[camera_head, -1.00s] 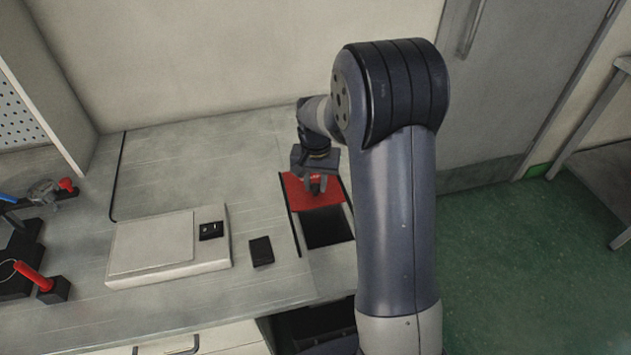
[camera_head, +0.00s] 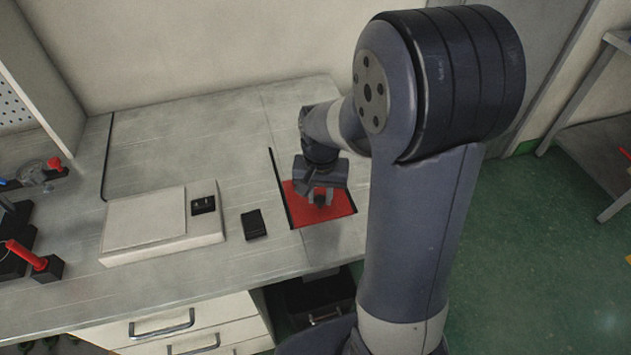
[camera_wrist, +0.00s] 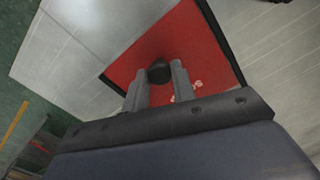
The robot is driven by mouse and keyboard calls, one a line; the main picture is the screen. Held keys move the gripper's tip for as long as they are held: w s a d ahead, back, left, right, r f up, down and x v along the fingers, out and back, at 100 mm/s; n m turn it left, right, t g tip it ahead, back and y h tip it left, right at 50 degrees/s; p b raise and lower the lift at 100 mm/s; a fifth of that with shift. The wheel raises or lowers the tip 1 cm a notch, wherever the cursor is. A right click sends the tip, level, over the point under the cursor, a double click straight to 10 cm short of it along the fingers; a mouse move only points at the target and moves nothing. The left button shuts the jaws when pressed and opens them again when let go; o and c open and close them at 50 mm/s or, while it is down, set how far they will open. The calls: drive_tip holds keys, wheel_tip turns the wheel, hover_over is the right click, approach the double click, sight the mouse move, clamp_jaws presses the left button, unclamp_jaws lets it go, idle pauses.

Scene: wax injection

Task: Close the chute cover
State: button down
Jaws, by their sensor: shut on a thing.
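The red chute cover (camera_head: 337,205) lies flat over the chute opening in the bench top, between black side rails. No dark opening shows in front of it in the head view. The cover (camera_wrist: 190,50) also fills the middle of the wrist view, with a dark round knob (camera_wrist: 159,72) on it. My gripper (camera_head: 320,190) is above the cover, its fingers (camera_wrist: 158,80) shut on the knob. My arm and gripper hide the back part of the cover in the head view.
A white flat device (camera_head: 150,225) and a small black block (camera_head: 253,224) sit on the bench left of the chute. Red-handled tools (camera_head: 28,255) stand at the far left. A black bin (camera_head: 318,298) is below the bench front.

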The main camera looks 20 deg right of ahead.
sight(321, 200)
drive_tip(key=shift+s, duration=0.2)
drive_tip(key=c, duration=1.2)
unclamp_jaws()
drive_tip(key=shift+o, duration=0.2)
wheel_tip(321, 200, up, 11)
drive_tip(key=p, duration=0.1)
drive_tip(key=shift+f, duration=0.2)
